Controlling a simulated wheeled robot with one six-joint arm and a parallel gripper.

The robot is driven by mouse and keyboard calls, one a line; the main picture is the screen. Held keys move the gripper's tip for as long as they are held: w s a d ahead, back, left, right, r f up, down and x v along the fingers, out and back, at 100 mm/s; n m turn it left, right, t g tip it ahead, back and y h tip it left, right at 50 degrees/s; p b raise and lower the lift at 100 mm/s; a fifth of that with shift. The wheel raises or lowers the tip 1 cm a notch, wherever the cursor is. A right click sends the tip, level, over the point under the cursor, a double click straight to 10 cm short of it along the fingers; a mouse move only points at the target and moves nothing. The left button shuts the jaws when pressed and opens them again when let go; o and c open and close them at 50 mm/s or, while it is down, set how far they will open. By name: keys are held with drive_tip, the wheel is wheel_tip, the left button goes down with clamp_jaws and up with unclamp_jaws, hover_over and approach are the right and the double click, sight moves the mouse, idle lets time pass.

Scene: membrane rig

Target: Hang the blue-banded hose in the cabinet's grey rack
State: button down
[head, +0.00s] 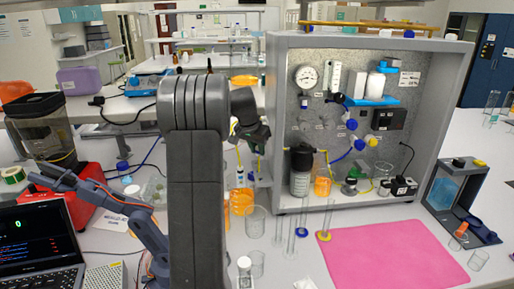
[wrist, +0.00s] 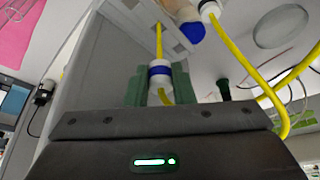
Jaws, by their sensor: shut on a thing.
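My gripper (wrist: 160,88) has green fingers shut on the white end fitting of the blue-banded hose (wrist: 159,72). The blue band shows between the fingers, and yellow tube runs out above and below the fitting. In the head view my gripper (head: 252,140) is just left of the grey cabinet (head: 285,115), partly behind my own arm. A pale grey bracket (wrist: 150,22), probably the rack, is just beyond the held fitting in the wrist view. I cannot tell whether the hose touches it. A second yellow hose with a black-banded white fitting (wrist: 209,9) is to the right.
A blue-tipped part (wrist: 190,33) is close beyond the fingers. An orange-filled vessel (head: 241,201) and clear glassware (head: 256,221) stand below my gripper. A pink mat (head: 395,258) lies clear in front of the cabinet. A laptop (head: 38,245) is at the left.

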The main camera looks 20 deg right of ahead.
sight(258, 169)
drive_tip(key=shift+f+b, duration=2.4)
drive_tip(key=shift+f, duration=1.15)
drive_tip(key=c, duration=1.1)
unclamp_jaws()
drive_tip(key=shift+c, duration=0.2)
drive_tip(key=b+v, duration=0.1)
drive_tip(key=v, duration=1.2)
drive_tip(key=shift+a+r+b, duration=0.15)
drive_tip(key=shift+r+b, duration=0.2)
drive_tip(key=shift+s+f, duration=0.1)
drive_tip(key=p+x, duration=0.1)
drive_tip(key=x, duration=1.2)
drive_tip(key=shift+d+f+p, duration=0.2)
drive_tip(key=shift+f+p, duration=0.1)
drive_tip(key=shift+r, duration=0.15)
drive_tip(key=shift+a+r, duration=0.1)
